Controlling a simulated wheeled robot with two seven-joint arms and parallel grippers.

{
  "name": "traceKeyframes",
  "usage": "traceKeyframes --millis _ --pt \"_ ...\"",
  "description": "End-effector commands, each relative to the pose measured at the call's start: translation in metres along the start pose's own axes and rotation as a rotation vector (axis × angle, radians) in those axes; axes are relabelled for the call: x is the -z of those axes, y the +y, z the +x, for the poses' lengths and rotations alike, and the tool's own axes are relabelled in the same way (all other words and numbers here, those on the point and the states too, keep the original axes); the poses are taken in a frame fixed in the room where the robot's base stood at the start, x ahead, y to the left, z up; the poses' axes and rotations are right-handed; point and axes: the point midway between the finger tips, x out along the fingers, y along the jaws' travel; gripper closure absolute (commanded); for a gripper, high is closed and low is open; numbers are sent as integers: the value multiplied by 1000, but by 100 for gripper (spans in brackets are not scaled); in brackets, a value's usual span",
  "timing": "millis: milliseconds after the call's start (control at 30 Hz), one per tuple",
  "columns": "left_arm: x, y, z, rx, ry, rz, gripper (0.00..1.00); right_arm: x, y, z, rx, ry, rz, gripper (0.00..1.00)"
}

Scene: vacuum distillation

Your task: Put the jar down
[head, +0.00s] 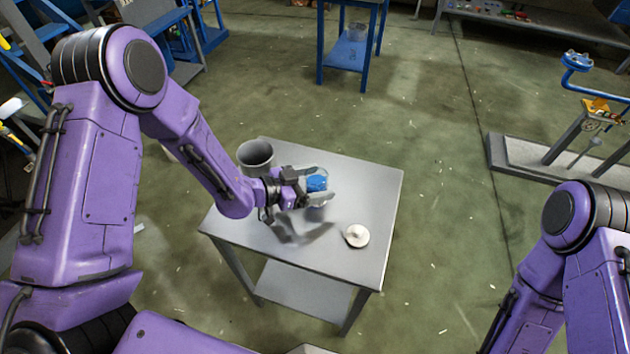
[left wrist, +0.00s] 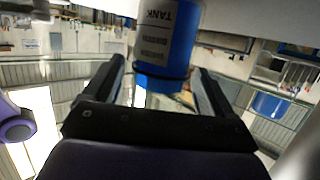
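The jar (head: 317,183) looks blue with a clear part around it. It is between the fingers of my left gripper (head: 318,186), over the right half of the small grey table (head: 375,190). In the left wrist view a blue body (left wrist: 165,45) with a white label reading "TANK" upside down shows between the spread fingers of the left gripper (left wrist: 162,72). A narrow gap seems to show at its left side, so I cannot tell whether the fingers touch it. Its base is cut off by the frame. My right gripper is out of view.
A grey open cylinder (head: 256,157) stands at the table's back left corner. A pale round lid-like piece (head: 356,235) lies near the front right. Bare tabletop lies around it and along the right edge. A blue stand (head: 350,50) is farther back.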

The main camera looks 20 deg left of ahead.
Motion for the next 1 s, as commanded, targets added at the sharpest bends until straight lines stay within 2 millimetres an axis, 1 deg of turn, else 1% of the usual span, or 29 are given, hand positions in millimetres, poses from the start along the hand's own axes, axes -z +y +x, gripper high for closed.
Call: traceKeyframes --millis 167,200,267,367,500,600,700,833,1000 --pt "2 0 0 0 0 0 15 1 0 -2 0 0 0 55" --pt "5 0 -2 0 0 0 15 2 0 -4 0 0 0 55" --pt "3 -1 -8 2 0 1 15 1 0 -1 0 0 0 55" --pt "2 -1 -28 3 0 -1 15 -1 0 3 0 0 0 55" --pt "3 0 -66 4 2 -2 15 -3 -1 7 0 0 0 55" --pt "3 0 -90 3 2 -2 15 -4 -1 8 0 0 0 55" --pt "4 -1 -108 2 1 1 15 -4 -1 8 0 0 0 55" --pt "4 0 -120 0 1 0 15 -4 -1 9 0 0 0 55" --pt "3 0 -122 0 0 0 15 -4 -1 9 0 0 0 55"
